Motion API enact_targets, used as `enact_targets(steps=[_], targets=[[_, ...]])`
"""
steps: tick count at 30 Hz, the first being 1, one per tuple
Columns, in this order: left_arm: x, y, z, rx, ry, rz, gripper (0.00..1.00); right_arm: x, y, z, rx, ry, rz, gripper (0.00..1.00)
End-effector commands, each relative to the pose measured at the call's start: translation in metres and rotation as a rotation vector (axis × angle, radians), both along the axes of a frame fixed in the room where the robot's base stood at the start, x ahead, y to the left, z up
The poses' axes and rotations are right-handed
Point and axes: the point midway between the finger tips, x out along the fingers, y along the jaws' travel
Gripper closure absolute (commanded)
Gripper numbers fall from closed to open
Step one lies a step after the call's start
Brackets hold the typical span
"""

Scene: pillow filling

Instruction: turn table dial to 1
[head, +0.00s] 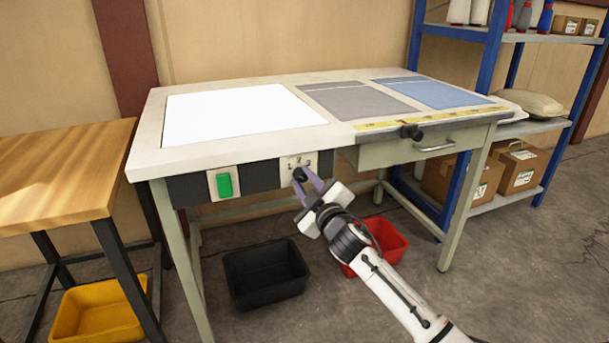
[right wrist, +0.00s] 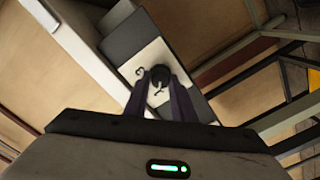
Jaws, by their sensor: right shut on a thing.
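The table dial (head: 300,174) is a black knob on a small light plate (head: 311,161) on the table's front apron. In the right wrist view the dial (right wrist: 159,77) sits between my finger tips, with dark marks on the plate around it. My right gripper (head: 309,184) reaches up to the dial from the lower right and is shut on it. The marks are too small to read surely, and the fingers partly hide the knob, so its setting is unclear. My left gripper is not in view.
A green switch (head: 224,185) is left of the dial. The table (head: 150,135) has a white panel (head: 240,111), with a drawer (head: 420,146) to the right. A black bin (head: 265,275) and red bin (head: 385,241) stand below. A wooden bench (head: 60,175) is left.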

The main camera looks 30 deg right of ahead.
Motion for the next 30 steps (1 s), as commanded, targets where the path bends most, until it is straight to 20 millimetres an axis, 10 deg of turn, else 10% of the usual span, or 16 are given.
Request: enact_targets(steps=[23,24,30], targets=[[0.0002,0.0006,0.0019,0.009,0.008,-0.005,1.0,0.0,0.0006,-0.0006,-0.097,0.023,0.001,0.99],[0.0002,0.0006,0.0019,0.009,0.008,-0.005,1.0,0.0,0.0006,-0.0006,-0.097,0.023,0.0,0.7],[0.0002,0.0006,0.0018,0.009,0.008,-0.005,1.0,0.0001,0.0003,-0.0005,-0.096,0.023,0.0,0.59]])
